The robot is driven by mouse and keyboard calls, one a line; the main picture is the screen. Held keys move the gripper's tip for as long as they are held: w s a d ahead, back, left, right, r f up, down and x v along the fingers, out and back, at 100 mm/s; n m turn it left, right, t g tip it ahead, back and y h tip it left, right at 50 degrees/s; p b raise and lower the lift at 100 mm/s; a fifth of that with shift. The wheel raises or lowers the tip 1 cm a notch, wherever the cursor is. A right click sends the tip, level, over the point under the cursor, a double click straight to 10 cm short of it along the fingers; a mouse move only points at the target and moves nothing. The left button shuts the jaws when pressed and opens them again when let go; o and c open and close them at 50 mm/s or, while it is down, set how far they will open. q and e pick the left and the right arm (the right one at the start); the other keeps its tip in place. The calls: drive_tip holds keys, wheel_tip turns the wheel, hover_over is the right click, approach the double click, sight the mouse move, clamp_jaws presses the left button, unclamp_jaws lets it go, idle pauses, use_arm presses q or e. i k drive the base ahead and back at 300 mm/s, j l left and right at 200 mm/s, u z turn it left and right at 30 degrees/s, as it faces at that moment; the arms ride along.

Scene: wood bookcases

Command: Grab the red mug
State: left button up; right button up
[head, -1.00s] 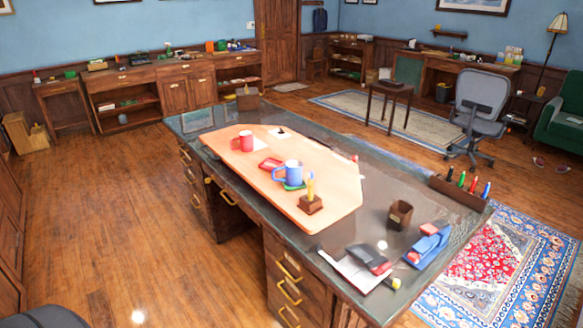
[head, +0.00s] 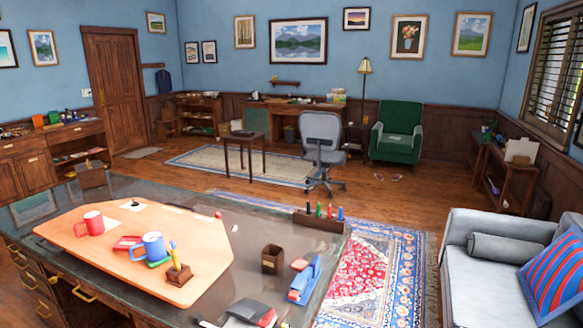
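The red mug (head: 93,222) stands upright on the light wooden board (head: 190,231) that lies on the big dark-topped desk (head: 236,268). Its handle faces left in the head view. A blue mug (head: 153,245) stands on a green coaster (head: 160,262) nearer and to the right of it. A flat red item (head: 127,242) lies between the two mugs. Neither of my grippers shows in the head view.
A pen holder (head: 179,274), an open brown cup (head: 272,258), a blue stapler (head: 305,280) and a marker tray (head: 319,220) stand on the desk. A grey chair (head: 322,145) and small table (head: 244,150) are behind it. A grey sofa (head: 497,285) is at right. The rug is open floor.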

sight(94, 221)
drive_tip(key=u, duration=1.05)
